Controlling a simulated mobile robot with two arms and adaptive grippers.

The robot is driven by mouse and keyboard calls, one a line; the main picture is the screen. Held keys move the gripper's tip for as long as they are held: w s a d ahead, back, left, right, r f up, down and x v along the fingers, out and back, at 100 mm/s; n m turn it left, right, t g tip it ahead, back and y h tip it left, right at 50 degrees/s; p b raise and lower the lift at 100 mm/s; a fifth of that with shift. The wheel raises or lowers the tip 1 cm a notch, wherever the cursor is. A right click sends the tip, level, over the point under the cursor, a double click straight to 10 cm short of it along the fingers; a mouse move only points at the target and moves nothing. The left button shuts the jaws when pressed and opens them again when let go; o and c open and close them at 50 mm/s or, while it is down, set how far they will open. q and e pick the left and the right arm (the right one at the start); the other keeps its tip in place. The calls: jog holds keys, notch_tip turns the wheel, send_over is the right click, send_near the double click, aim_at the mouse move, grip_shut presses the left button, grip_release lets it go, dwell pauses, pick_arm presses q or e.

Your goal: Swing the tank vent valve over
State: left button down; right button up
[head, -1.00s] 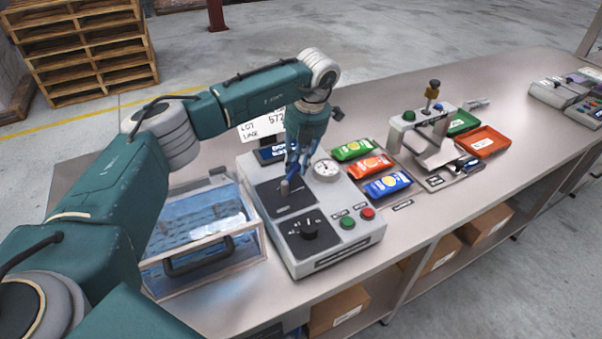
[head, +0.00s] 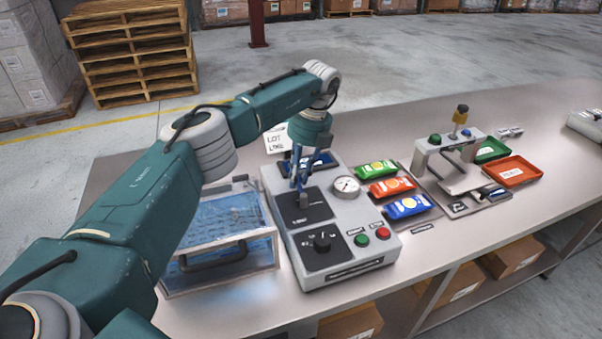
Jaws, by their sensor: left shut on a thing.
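A grey control box (head: 352,240) stands on the bench, with a short grey lever (head: 304,201) on its upper black plate (head: 321,211). I take this lever as the vent valve; the plate's lettering is too small to read. My left gripper (head: 302,186) points down over the plate, its blue fingers shut on the lever's top. The fingers hide part of the lever, so its exact tilt is hard to tell. A round gauge (head: 346,187) sits to the right, and a black knob (head: 322,242) nearer the front. My right gripper is not in view.
A clear box with bluish contents and a black handle (head: 213,257) stands close left of the control box. Colored packets (head: 391,187) and a small press stand (head: 450,148) lie right. The front bench edge is clear.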

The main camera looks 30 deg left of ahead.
pick_arm(q)
jog(key=shift+a+r+n, duration=0.25)
jog(key=shift+a+n, duration=0.05)
jog(key=shift+n, duration=0.1)
jog(key=c, duration=1.6)
grip_release()
jog(key=shift+o, duration=0.6)
jog(key=shift+f, duration=0.1)
notch_tip(320, 180, up, 12)
jog(key=w+d, duration=0.1)
jog(key=shift+d+f, duration=0.15)
jog(key=shift+d, duration=0.2)
jog(key=shift+w, duration=0.15)
